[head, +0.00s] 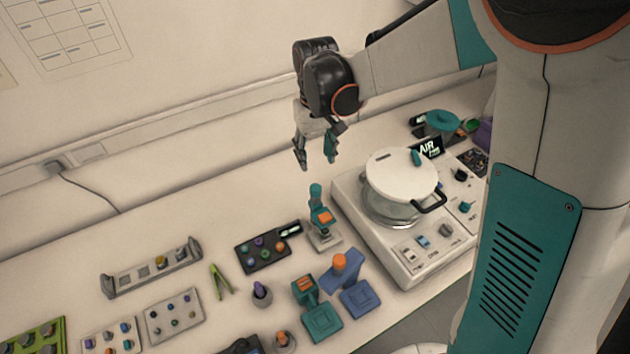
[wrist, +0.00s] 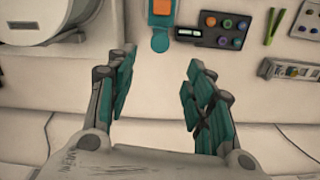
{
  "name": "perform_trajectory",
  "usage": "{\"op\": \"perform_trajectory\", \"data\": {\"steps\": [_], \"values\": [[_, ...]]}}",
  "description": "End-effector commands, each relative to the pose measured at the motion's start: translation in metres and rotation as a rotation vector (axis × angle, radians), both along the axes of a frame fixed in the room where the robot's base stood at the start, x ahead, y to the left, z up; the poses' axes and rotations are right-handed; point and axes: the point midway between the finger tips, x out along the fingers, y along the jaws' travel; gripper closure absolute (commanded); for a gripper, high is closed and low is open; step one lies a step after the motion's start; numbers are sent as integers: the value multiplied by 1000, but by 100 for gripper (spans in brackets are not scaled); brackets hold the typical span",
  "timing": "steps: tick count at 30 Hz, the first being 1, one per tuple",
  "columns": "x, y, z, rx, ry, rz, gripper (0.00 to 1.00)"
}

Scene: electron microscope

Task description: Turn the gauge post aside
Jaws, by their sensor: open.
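A teal upright post (head: 316,193) with an orange block stands on a small pale base, just left of the white machine; I take it for the gauge post, though no label confirms it. In the wrist view its round teal top (wrist: 160,42) and orange block (wrist: 162,7) show at the top centre, ahead of the fingertips. My gripper (head: 316,162) is open and empty, fingers pointing down, above and apart from the post in the head view. In the wrist view the open fingers (wrist: 161,62) stand wide on either side of its line.
The white machine (head: 345,185) with a round lidded chamber (head: 400,172) stands close right of the post. A dark tray of knobs (head: 262,252) lies at its left. Teal (head: 322,322) and blue (head: 357,300) stands are in front. The wall runs behind; bare bench lies between.

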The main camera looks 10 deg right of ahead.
Motion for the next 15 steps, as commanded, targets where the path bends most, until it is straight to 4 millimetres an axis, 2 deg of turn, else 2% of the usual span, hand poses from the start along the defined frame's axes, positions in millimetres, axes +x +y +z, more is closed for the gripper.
{"op": "perform_trajectory", "data": {"steps": [9,15], "values": [[0,0,-65,0,-1,-1,52],[0,0,-98,0,-1,-1,52]]}}
